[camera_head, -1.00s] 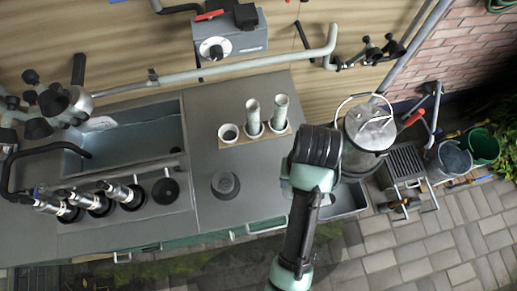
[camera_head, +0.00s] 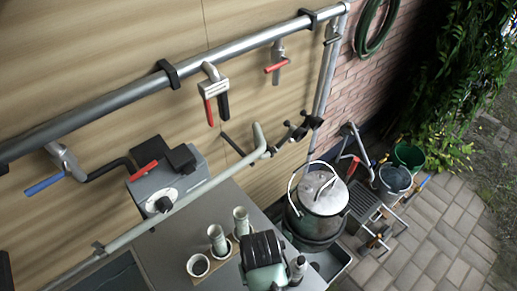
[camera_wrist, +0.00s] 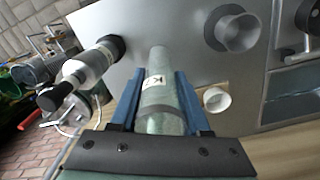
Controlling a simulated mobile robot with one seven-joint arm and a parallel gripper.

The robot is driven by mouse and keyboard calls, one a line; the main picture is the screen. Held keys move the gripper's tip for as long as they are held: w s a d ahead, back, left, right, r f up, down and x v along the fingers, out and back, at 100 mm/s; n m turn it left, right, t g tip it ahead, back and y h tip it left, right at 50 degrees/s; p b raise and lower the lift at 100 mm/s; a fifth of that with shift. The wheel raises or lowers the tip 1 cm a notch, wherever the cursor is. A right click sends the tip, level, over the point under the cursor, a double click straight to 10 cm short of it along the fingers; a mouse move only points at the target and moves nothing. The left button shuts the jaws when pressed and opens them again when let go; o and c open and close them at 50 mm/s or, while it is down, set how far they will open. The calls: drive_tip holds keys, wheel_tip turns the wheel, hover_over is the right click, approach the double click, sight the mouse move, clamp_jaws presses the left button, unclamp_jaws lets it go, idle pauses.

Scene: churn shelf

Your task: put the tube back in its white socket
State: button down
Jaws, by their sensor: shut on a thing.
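My gripper (camera_wrist: 160,76) has its blue fingers either side of a pale green tube (camera_wrist: 162,98) with a small white label, and is shut on it. In the head view the wrist (camera_head: 262,250) is just right of the socket row and hides the held tube. That row has a white socket (camera_head: 198,265) that looks empty, and two more holding pale tubes, a middle one (camera_head: 217,238) and a rear one (camera_head: 241,220). In the wrist view a white open socket (camera_wrist: 217,100) lies right of the held tube; I cannot tell which socket this is.
A metal cylinder with black ends (camera_wrist: 88,66) is close left of the tube. A grey cup (camera_wrist: 238,30) stands on the counter. A lidded churn (camera_head: 318,195) stands right of the counter. A pipe (camera_head: 190,195) crosses behind the sockets.

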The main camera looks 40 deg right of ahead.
drive_tip(key=shift+w+f, duration=0.1)
drive_tip(key=shift+f, duration=2.15)
drive_tip(key=shift+f, duration=0.15)
drive_tip(key=shift+c, duration=1.8)
unclamp_jaws()
